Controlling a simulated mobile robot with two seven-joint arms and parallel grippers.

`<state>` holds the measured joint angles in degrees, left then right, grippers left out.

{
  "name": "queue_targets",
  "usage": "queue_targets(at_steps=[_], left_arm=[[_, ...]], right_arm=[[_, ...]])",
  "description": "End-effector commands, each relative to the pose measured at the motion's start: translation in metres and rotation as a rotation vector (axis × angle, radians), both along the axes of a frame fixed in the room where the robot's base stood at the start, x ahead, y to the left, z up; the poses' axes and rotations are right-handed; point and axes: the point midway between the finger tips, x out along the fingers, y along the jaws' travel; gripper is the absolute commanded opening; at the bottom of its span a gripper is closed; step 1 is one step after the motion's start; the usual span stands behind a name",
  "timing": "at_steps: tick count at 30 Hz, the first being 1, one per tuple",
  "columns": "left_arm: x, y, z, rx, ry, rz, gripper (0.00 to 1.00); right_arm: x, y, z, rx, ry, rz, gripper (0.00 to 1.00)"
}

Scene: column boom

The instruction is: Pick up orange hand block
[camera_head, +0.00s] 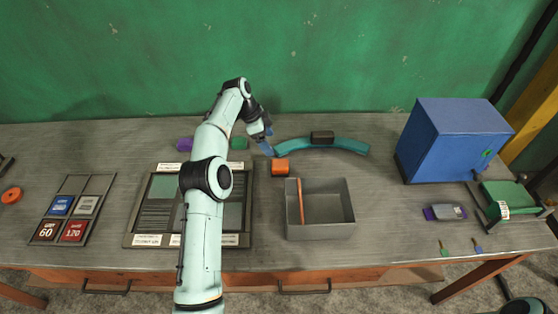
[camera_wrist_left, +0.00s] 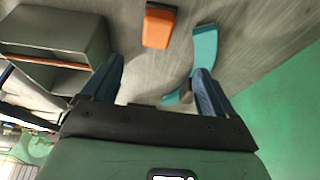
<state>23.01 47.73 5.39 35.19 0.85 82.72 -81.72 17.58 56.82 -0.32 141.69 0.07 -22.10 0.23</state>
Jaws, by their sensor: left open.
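The orange hand block (camera_head: 280,167) lies on the table just behind the grey bin. It also shows in the left wrist view (camera_wrist_left: 158,26), beyond and between my fingertips. My left gripper (camera_head: 268,146) is above the table, close behind and left of the block. In the left wrist view its two blue fingers (camera_wrist_left: 158,78) are spread apart with nothing between them. The block is apart from the fingers. My right gripper is not in view.
A grey bin (camera_head: 344,230) with an orange divider stands in front of the block. A teal curved strip (camera_head: 350,145) carrying a dark block (camera_head: 322,137) lies behind and right. A blue cabinet (camera_head: 432,150) stands at the right. Purple (camera_head: 185,144) and green (camera_head: 239,143) blocks lie left.

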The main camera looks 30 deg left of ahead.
Motion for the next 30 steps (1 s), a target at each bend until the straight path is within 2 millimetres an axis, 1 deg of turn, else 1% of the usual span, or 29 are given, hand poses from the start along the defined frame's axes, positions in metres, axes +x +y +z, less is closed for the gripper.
queue_targets(at_steps=[6,9,12,17,25,27,30], left_arm=[[0.006,-0.014,-0.039,-0.003,0.007,-0.003,0.87],[0.01,-0.019,-0.055,-0.002,0.005,-0.002,0.87],[0.012,-0.023,-0.066,-0.002,0.005,-0.001,0.87],[0.014,-0.026,-0.075,-0.001,0.003,0.0,0.87],[0.016,-0.034,-0.113,-0.001,0.004,-0.003,0.87],[0.018,-0.036,-0.119,0.0,0.003,-0.002,0.87],[0.019,-0.037,-0.123,-0.001,0.002,-0.001,0.87]], right_arm=[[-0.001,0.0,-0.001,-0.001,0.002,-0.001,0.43],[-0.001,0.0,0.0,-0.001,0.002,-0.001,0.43],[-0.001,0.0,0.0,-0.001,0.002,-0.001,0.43],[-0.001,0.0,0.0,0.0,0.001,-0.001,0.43],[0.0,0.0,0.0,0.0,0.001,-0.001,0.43],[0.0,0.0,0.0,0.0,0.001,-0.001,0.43],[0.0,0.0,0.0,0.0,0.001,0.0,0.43]])
